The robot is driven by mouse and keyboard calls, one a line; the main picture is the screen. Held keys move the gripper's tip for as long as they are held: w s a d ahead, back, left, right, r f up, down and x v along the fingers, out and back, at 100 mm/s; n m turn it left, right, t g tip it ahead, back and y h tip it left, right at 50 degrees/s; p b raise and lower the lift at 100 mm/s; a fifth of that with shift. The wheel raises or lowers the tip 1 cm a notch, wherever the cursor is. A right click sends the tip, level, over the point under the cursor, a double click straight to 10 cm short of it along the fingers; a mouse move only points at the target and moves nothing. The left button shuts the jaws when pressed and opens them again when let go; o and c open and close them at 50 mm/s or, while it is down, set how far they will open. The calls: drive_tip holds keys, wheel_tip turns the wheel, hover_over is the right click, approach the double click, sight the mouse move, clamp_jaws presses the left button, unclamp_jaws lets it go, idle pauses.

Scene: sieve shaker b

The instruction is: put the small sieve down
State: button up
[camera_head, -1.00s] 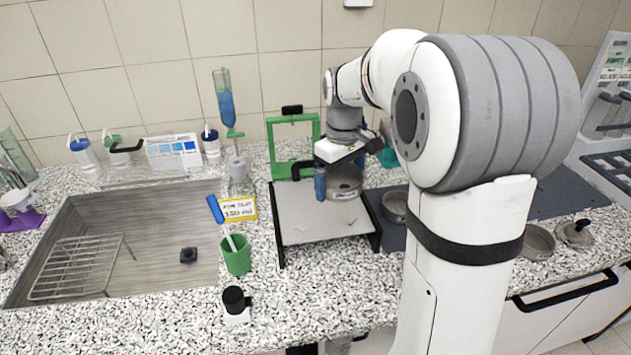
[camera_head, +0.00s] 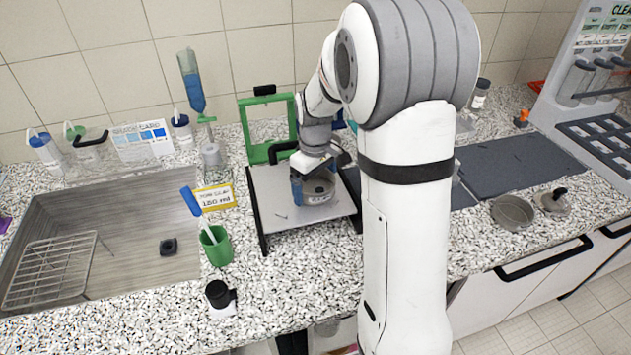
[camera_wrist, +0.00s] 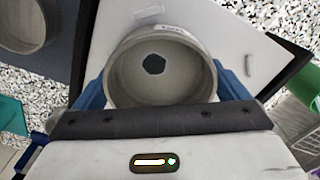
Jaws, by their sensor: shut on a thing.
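The small sieve is a grey round ring with a pale mesh (camera_wrist: 185,82) and a dark, roughly hexagonal patch in it, seen in the wrist view. A label shows on its far rim. My gripper (camera_wrist: 165,95) is shut on it, with a blue finger on either side of the ring. In the head view my gripper (camera_head: 314,188) and the sieve (camera_head: 322,192) are over the right part of the white plate (camera_head: 275,208) of a black-legged stand. I cannot tell whether the sieve touches the plate.
A green frame (camera_head: 243,135) rises behind the plate. A green cup (camera_head: 217,251) with a blue-handled brush stands left of it, near the sink (camera_head: 130,215). A dark mat (camera_head: 515,165) lies right of my arm, with a grey round dish (camera_head: 512,212) beside it.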

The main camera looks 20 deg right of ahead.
sight(315, 190)
drive_tip(key=shift+s, duration=0.1)
drive_tip(key=shift+f, duration=0.2)
drive_tip(key=o, duration=0.7)
drive_tip(key=shift+r, duration=0.1)
wheel_tip(315, 190, up, 11)
drive_tip(key=s+m+t, duration=0.1)
drive_tip(key=s+m, duration=0.1)
drive_tip(key=s, duration=0.5)
drive_tip(key=s+a+m+t, duration=0.1)
drive_tip(key=s+m, duration=0.1)
drive_tip(key=s, duration=0.5)
drive_tip(key=s+a+f+m+t, duration=0.1)
drive_tip(key=s+m, duration=0.1)
drive_tip(key=s, duration=0.6)
drive_tip(key=shift+a+b, duration=0.25)
drive_tip(key=shift+b, duration=0.15)
